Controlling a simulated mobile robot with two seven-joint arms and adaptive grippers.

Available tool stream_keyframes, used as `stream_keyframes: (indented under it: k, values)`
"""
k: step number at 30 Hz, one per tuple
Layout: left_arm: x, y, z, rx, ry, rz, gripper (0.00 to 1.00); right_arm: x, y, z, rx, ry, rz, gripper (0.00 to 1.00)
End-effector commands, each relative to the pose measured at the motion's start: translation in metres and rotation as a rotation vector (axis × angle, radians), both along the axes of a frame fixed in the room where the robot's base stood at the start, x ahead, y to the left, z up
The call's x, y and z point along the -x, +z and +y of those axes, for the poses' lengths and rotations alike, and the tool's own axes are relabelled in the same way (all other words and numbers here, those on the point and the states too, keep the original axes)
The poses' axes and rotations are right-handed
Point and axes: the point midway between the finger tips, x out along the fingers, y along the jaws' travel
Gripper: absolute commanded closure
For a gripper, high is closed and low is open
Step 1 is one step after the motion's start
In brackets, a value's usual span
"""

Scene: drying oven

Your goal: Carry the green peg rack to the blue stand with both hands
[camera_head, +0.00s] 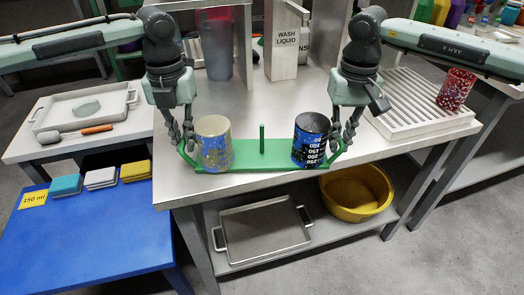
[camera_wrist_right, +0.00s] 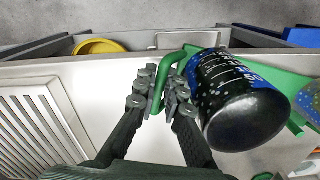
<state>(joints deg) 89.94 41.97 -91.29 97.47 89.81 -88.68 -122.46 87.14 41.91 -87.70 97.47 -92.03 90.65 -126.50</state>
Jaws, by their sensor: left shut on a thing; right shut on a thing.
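The green peg rack (camera_head: 262,160) is at the front edge of the grey table, with a short green peg standing in its middle. A speckled grey-yellow cup (camera_head: 214,143) sits at its left end and a dark blue cup with white markings (camera_head: 311,139) at its right end. My left gripper (camera_head: 183,146) is shut on the rack's left handle. My right gripper (camera_head: 343,143) is shut on the right handle; the right wrist view shows its fingers around the green handle (camera_wrist_right: 158,88), beside the dark cup (camera_wrist_right: 235,105). The blue stand (camera_head: 95,240) is lower, at the front left.
On the blue stand lie a yellow "150 ml" label (camera_head: 33,199) and cyan, white and yellow blocks along its back edge; its front is clear. A white slatted rack (camera_head: 420,105) stands right. A yellow bowl (camera_head: 357,193) and metal tray (camera_head: 262,230) are on the lower shelf.

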Motion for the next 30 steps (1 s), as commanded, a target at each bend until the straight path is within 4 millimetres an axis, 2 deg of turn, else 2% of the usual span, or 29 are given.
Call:
stream_keyframes:
  k: [10,22,30]
  values:
    - [-0.001,0.009,0.001,-0.001,0.001,-0.002,1.0,-0.001,0.008,-0.001,0.001,-0.001,-0.002,1.0]
    - [-0.001,0.049,0.001,-0.001,0.002,-0.001,1.0,0.0,0.049,-0.001,0.001,-0.001,-0.001,1.0]
    - [-0.001,0.051,0.001,-0.001,0.002,-0.001,1.0,0.0,0.05,-0.001,0.002,-0.002,-0.001,1.0]
